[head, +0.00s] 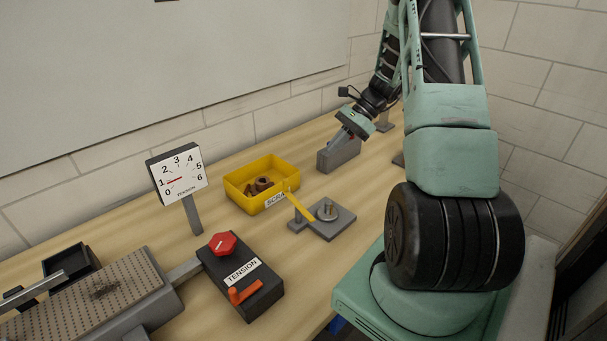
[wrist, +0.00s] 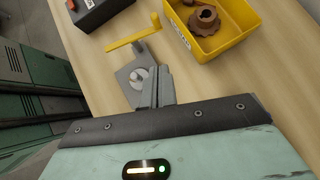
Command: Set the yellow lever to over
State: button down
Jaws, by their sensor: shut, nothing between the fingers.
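The yellow lever (head: 301,207) is a thin bar at a grey base plate (head: 334,229) with a round silver piece, in the middle of the table in the head view. It slants down to the right there. In the wrist view the yellow lever (wrist: 130,39) lies above and left of my fingers, with a short upright end at its right. My gripper (wrist: 160,78) is shut and empty; its fingertips overlap the base plate in that view.
A yellow bin (head: 240,200) with brown parts stands just behind the lever. A dial (head: 179,174) on a post reads near 1. A dark TENSION box (head: 263,292) with a red knob stands in front.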

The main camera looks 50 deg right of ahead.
jog(key=shift+d, duration=0.15)
jog(key=a+r+p+x, duration=0.2)
jog(key=p+x, duration=0.3)
jog(key=x, duration=0.8)
jog(key=shift+w, duration=0.4)
jog(key=shift+w, duration=0.1)
